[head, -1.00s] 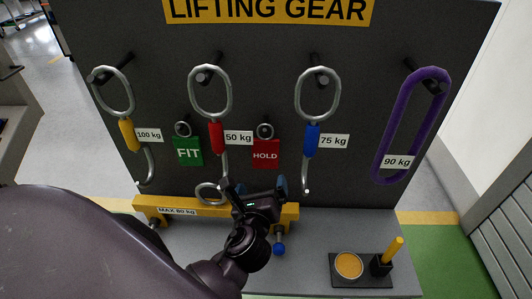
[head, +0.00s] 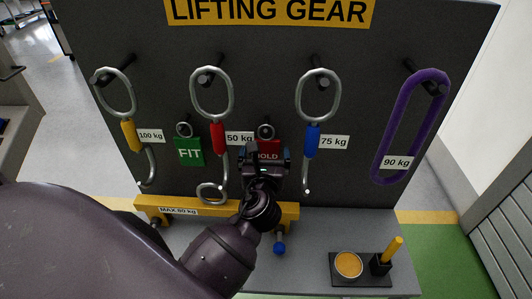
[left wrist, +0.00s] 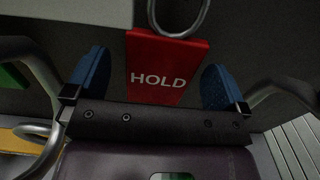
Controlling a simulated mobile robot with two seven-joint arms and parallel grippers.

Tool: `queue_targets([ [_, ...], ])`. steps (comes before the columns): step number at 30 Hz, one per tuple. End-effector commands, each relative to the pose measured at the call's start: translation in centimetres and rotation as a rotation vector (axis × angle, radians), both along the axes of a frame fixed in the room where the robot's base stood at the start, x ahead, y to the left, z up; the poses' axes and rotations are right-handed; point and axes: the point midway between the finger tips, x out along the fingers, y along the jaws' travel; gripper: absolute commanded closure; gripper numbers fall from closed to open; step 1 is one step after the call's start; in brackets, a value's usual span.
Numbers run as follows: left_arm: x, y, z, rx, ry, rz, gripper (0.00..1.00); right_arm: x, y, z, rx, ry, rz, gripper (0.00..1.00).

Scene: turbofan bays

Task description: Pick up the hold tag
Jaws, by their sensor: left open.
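The red hold tag (head: 268,147) hangs from its ring on a peg of the dark board, between the red and the blue hooks. My left gripper (head: 266,158) is in front of it and hides its lower part in the head view. In the left wrist view the hold tag (left wrist: 166,66) shows between the two blue fingertips of the open left gripper (left wrist: 158,80), with a gap on each side. Its metal ring (left wrist: 178,20) shows above. The tag is not gripped. My right gripper is in neither view.
A green FIT tag (head: 189,151) hangs to the left. The red 50 kg hook (head: 218,138) and blue 75 kg hook (head: 312,140) hang close on either side. A yellow beam (head: 170,205) lies below. A dish (head: 348,265) sits on the shelf at right.

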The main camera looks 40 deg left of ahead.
Motion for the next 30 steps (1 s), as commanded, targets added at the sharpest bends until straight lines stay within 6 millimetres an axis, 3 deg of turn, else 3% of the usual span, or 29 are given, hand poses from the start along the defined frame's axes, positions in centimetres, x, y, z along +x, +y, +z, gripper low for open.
queue_targets([
  [7,2.9,1.5,0.0,0.001,-0.002,0.000,0.00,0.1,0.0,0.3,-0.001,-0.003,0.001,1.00],
  [17,3.4,1.9,-0.1,-0.001,-0.001,-0.001,0.00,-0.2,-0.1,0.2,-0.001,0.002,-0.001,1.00],
  [27,3.4,1.8,-0.1,-0.001,-0.001,-0.001,0.50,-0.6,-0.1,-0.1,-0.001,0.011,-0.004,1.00],
  [30,3.4,1.8,-0.1,-0.001,-0.001,-0.001,0.50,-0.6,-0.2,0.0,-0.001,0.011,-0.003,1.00],
])
